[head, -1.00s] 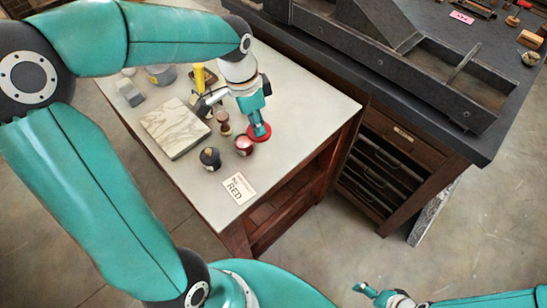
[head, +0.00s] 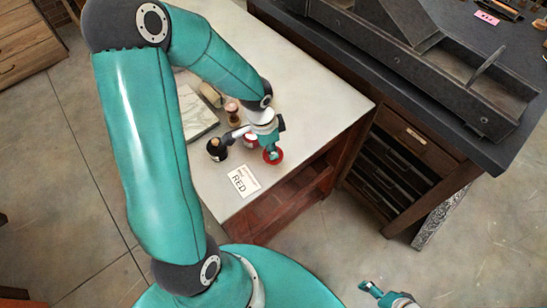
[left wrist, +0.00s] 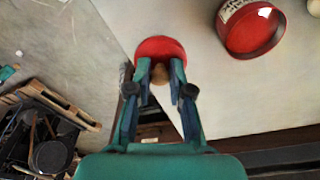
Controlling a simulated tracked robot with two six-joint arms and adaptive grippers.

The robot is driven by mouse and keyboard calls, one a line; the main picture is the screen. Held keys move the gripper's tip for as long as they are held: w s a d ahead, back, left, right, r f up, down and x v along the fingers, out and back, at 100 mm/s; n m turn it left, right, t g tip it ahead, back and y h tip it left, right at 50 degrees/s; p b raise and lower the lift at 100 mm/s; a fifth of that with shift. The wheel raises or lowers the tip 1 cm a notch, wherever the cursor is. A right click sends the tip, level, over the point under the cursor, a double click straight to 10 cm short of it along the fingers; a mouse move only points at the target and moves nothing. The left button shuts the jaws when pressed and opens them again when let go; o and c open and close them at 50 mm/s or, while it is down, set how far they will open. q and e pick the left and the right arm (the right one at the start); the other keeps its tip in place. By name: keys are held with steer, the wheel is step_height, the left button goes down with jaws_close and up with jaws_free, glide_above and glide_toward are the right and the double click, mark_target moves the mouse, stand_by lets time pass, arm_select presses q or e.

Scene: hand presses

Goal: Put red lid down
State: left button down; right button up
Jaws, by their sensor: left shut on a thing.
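In the left wrist view the lid (left wrist: 160,46) is past the fingertips of the gripper (left wrist: 160,66), which is shut on the knob. The lid shows against the table's edge in that view; I cannot tell its height. A round red tin (head: 249,141) is just left of the lid, partly hidden by the gripper. In the left wrist view the red tin (left wrist: 256,30) has a pale printed label. My right gripper (head: 370,289) is low, away from the table.
A white card reading RED (head: 243,181) lies on the pale table (head: 305,75) near its front edge. A black round pot (head: 216,150), a wooden-handled tool (head: 233,112) and a stone slab (head: 196,112) stand left. The table's back right is clear.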

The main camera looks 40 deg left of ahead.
arm_select(q)
steer(key=shift+f+b, duration=0.55)
steer(key=shift+f, duration=1.65)
steer(key=shift+f, duration=0.15)
steer(key=c, duration=1.1)
jaws_free()
steer(key=shift+o, duration=0.2)
steer(key=shift+r, duration=0.2)
